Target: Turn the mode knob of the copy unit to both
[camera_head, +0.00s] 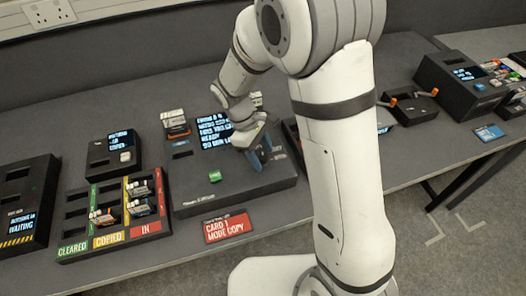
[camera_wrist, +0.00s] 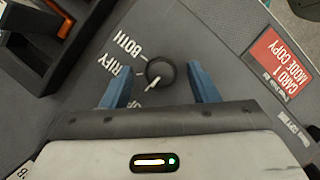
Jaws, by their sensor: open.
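The copy unit (camera_head: 190,196) is a dark box with a lit screen and a green button in the head view. Its mode knob (camera_wrist: 160,72) is round and black with a white pointer mark, which points down and left in the wrist view, toward a label partly hidden by my left finger. The labels BOTH (camera_wrist: 131,46) and VERIFY, partly cut off, lie to the knob's upper left and left. My gripper (camera_wrist: 160,68) is open, with a blue finger on each side of the knob and gaps between. In the head view my gripper (camera_head: 262,152) is over the unit's right part, hiding the knob.
A red sign (camera_head: 228,227) reading CARD 1 MODE COPY lies in front of the unit. A rack (camera_head: 75,213) with CLEARED, COPIED and IN columns stands to the left. A box with orange handles (camera_head: 410,104) is to the right.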

